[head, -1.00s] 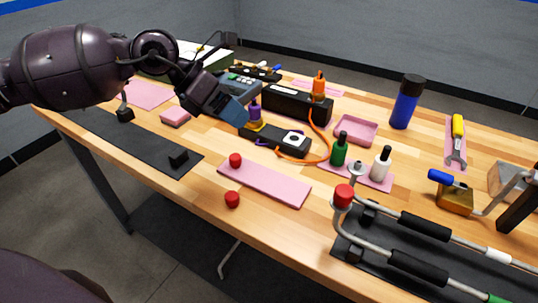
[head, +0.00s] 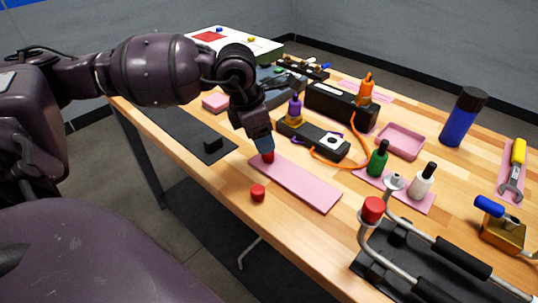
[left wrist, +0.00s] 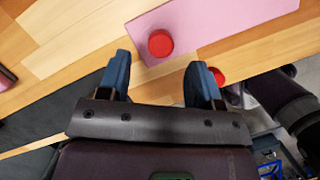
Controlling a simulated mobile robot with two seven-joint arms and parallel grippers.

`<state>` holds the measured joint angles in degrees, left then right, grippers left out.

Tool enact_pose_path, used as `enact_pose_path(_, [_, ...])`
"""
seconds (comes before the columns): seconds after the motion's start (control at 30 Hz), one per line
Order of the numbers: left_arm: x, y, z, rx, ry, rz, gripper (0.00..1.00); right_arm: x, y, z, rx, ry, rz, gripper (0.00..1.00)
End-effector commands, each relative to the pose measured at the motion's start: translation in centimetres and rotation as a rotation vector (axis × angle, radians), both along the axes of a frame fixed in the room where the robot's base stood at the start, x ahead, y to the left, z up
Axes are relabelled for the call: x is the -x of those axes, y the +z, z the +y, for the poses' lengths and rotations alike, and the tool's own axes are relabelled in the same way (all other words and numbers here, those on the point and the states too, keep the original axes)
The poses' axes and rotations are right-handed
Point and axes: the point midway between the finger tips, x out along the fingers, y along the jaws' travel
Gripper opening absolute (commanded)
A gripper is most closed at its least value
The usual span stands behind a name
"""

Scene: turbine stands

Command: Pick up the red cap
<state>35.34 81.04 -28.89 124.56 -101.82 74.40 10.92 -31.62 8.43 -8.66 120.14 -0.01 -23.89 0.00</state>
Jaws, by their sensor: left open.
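A red cap (head: 267,157) stands on the near-left end of a pink mat (head: 305,185), partly hidden by my left gripper. In the left wrist view this red cap (left wrist: 160,43) lies just ahead of the fingertips, between their lines. My left gripper (head: 262,145) points down over it; its blue fingers are open and empty in the left wrist view (left wrist: 161,62). A second red cap (head: 258,193) sits on bare wood near the table's front edge; it shows behind the right finger in the left wrist view (left wrist: 217,76). My right gripper is not in view.
Green (head: 378,158) and white (head: 422,181) bottles stand behind the mat. A black block (head: 213,142) sits on a dark mat at the left. Wood is clear between the mat and tube.

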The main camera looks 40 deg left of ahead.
Motion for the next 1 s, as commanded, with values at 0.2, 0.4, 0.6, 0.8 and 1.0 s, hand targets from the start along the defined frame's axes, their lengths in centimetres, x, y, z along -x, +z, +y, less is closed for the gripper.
enact_pose_path(0.2, [-0.3,-1.8,-0.4,0.003,-0.001,0.004,0.59,0.2,-0.4,-0.3,0.008,0.006,0.007,0.43])
enact_pose_path(0.4, [-0.8,-4.5,-0.8,0.002,0.0,0.004,0.59,0.5,-1.3,-0.3,0.009,0.006,0.023,0.43])
enact_pose_path(0.6, [-1.0,-5.0,-0.9,0.001,0.0,-0.001,0.59,0.3,-1.1,-0.2,0.006,0.006,0.019,0.43])
enact_pose_path(0.8, [-1.0,-4.9,-0.9,0.001,0.0,-0.001,0.45,0.1,-1.0,0.0,0.001,0.001,0.015,0.43])
enact_pose_path(1.0, [-1.0,-4.9,-0.9,0.0,-0.001,-0.001,0.14,0.1,-1.0,0.1,-0.003,-0.002,0.014,0.43])
